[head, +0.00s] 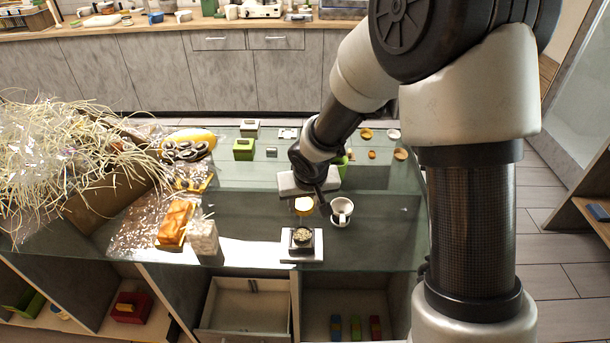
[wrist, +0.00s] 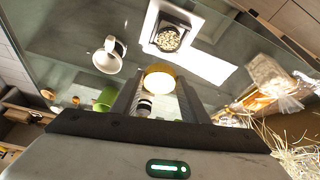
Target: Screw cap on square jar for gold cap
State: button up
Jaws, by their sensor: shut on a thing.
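My gripper (head: 305,196) is shut on a round gold cap (head: 304,205), held above the glass-topped table. In the wrist view the cap (wrist: 158,78) sits between the two fingertips (wrist: 157,88), its pale face showing. The square jar (head: 302,238) stands open, filled with small pale pieces, in a white square holder (head: 289,258) near the table's front edge. The jar (wrist: 168,38) also shows in the wrist view, just beyond the cap. The cap is apart from the jar, behind it as the head view shows.
A white mug (head: 341,211) stands right of the cap. An orange box (head: 174,223) and a clear-wrapped pale block (head: 202,236) are on the left, beside a hamper with shredded filler (head: 85,160). A green box (head: 243,149) and several small round lids (head: 400,154) lie farther back.

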jog(key=shift+s+a+r+n, duration=0.1)
jog(key=shift+s+a+n, duration=0.05)
jog(key=shift+s, duration=0.4)
jog(key=shift+s+a+r+n, duration=0.1)
jog(key=shift+s+n, duration=0.05)
jog(key=shift+s, duration=0.35)
notch_tip(320, 180, down, 5)
jog(key=b, duration=0.5)
jog(key=shift+f+b, duration=1)
jog(key=shift+b, duration=0.35)
dwell(0.8)
